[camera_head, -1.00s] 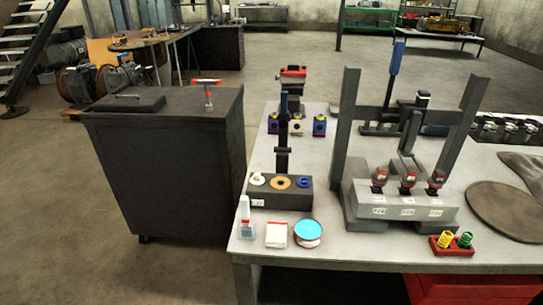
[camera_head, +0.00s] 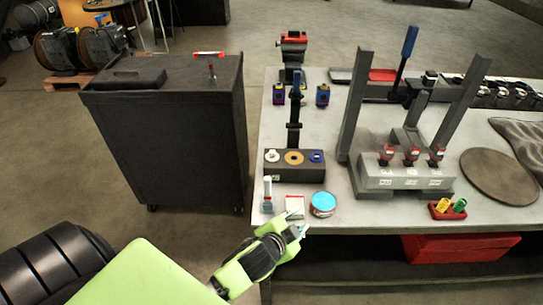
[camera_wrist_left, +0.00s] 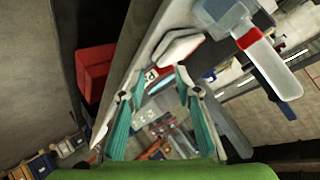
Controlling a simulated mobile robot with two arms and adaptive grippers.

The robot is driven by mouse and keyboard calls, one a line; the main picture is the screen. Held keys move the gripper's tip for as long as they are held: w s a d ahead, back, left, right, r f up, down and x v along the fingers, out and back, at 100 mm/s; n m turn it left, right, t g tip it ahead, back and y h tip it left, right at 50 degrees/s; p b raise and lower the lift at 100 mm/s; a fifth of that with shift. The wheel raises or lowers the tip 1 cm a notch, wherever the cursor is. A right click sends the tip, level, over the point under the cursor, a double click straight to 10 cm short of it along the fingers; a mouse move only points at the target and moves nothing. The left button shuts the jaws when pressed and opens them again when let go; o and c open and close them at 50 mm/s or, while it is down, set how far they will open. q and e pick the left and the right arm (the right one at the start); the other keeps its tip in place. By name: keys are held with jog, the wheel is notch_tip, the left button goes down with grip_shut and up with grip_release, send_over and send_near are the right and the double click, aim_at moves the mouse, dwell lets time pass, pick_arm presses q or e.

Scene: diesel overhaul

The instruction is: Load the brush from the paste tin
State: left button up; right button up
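The paste tin (camera_head: 323,203), a round tin with a bright blue top, stands near the front left edge of the grey bench. A white packet or block (camera_head: 295,203) lies just left of it. A slim pale upright item (camera_head: 267,194) stands at the corner; I cannot tell whether it is the brush. My left gripper (camera_head: 294,225) is at the bench's front edge, just in front of the packet and left of the tin. In the left wrist view its teal fingers (camera_wrist_left: 158,90) are spread with nothing held between them. My right gripper is not in view.
Behind the tin stands a dark block (camera_head: 294,178) with rings on top. A grey fixture (camera_head: 400,177) with red-topped parts is to the right, with a small red tray (camera_head: 447,210). A dark cabinet (camera_head: 170,135) stands left of the bench. A red bin (camera_head: 460,247) sits below.

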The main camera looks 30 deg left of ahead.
pick_arm(q)
jog(key=w+d+r+m+t+h+p, duration=0.1)
jog(key=w+d+r+m+t+h, duration=0.35)
jog(key=r, duration=0.55)
jog(key=w+d+r+m+t+h, duration=0.25)
jog(key=w+d+r+m, duration=0.35)
jog(key=r, duration=0.5)
jog(key=s+d+r+m+g+h+p, duration=0.1)
jog(key=s+d+r+m+g+h, duration=0.25)
jog(key=m, duration=0.55)
jog(key=s+d+r+m+g+h, duration=0.1)
jog(key=d+r+m+g+h, duration=0.1)
jog(key=d+m+g+h, duration=0.55)
jog(key=m+g+y+p, duration=0.2)
jog(key=m+g+y, duration=0.5)
jog(key=m+y, duration=0.85)
send_over(267, 178)
jog(key=shift+n+y, duration=0.95)
notch_tip(267, 178, down, 10)
jog(key=shift+r, duration=0.1)
notch_tip(267, 178, down, 8)
jog(key=b, duration=0.5)
jog(key=shift+f+b, duration=0.55)
